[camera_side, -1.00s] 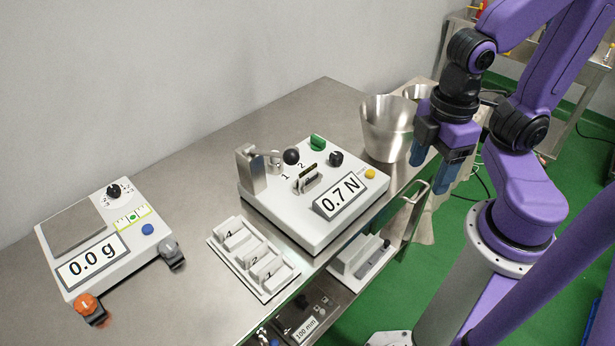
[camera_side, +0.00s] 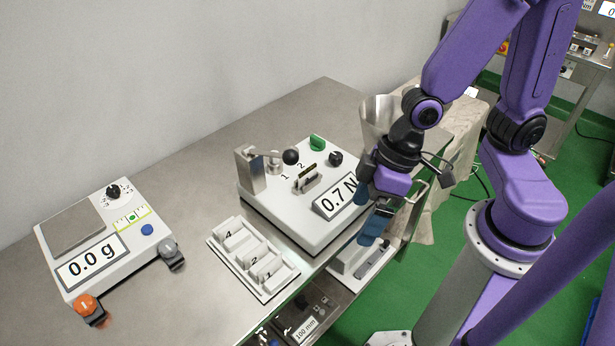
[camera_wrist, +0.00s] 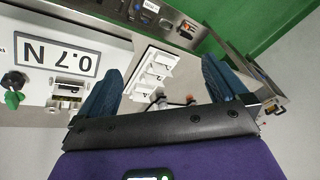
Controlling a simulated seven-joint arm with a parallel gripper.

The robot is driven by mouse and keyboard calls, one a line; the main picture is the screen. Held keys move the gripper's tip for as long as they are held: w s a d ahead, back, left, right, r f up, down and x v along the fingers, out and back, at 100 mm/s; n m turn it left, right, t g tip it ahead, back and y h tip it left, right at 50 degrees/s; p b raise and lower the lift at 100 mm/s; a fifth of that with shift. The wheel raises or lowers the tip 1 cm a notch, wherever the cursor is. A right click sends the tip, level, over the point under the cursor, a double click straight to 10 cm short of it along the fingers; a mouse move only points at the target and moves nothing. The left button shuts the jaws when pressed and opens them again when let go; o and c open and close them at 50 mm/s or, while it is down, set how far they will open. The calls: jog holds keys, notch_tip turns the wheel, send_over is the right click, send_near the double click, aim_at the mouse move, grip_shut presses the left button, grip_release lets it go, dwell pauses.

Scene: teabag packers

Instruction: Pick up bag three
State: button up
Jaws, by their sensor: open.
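A white rack (camera_side: 217,256) with numbered slots stands on the steel table at the front. The numerals 4, 2 and 1 show; I cannot make out a 3. White pieces stand in the slots, and I cannot tell for certain which is bag three. The rack also shows in the wrist view (camera_wrist: 155,68), roughly between the fingers. My gripper (camera_side: 369,222) is open and empty, with blue fingers. It is to the right of the rack, by the front right corner of the force tester, above the table edge. It also shows in the wrist view (camera_wrist: 162,72).
The force tester (camera_side: 285,222), reading 0.7 N, stands behind the rack, with a lever and knob. A scale (camera_side: 130,255) reading 0.0 g stands at left. A metal bucket (camera_side: 375,112) is partly behind my arm. Bare table lies between scale and rack.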

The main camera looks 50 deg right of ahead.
aim_at(308, 169)
jog(key=w+f+m+t, duration=0.1)
jog(key=w+f, duration=0.1)
jog(key=w, duration=0.1)
jog(key=w+f+m+t, duration=0.2)
jog(key=w+f, duration=0.1)
jog(key=w+f+m+t, duration=0.2)
jog(key=w, duration=0.1)
jog(key=shift+w+d+f, duration=0.2)
jog(key=shift+w+f, duration=0.15)
jog(key=w+d+t, duration=0.1)
jog(key=w+d+f+m+t+h, duration=0.1)
jog(key=w+d+m, duration=0.1)
jog(key=shift+w+d+f+t+h, duration=0.1)
jog(key=shift+w+f+t+h, duration=0.1)
jog(key=shift+f+t+h, duration=0.15)
jog(key=w+d+t, duration=0.1)
jog(key=w+d+t+h, duration=0.1)
jog(key=d, duration=0.1)
jog(key=d+t+h, duration=0.1)
jog(key=d+t, duration=0.1)
jog(key=shift+w+d+r+m, duration=0.1)
jog(key=shift+w+r+m, duration=0.05)
jog(key=shift+w+m, duration=0.25)
jog(key=shift+w+d+r, duration=0.1)
jog(key=shift+d, duration=0.15)
jog(key=shift+w+t, duration=0.25)
jog(key=shift+w, duration=0.25)
jog(key=x, duration=0.6)
jog(key=shift+w+f, duration=0.2)
jog(key=shift+f, duration=0.1)
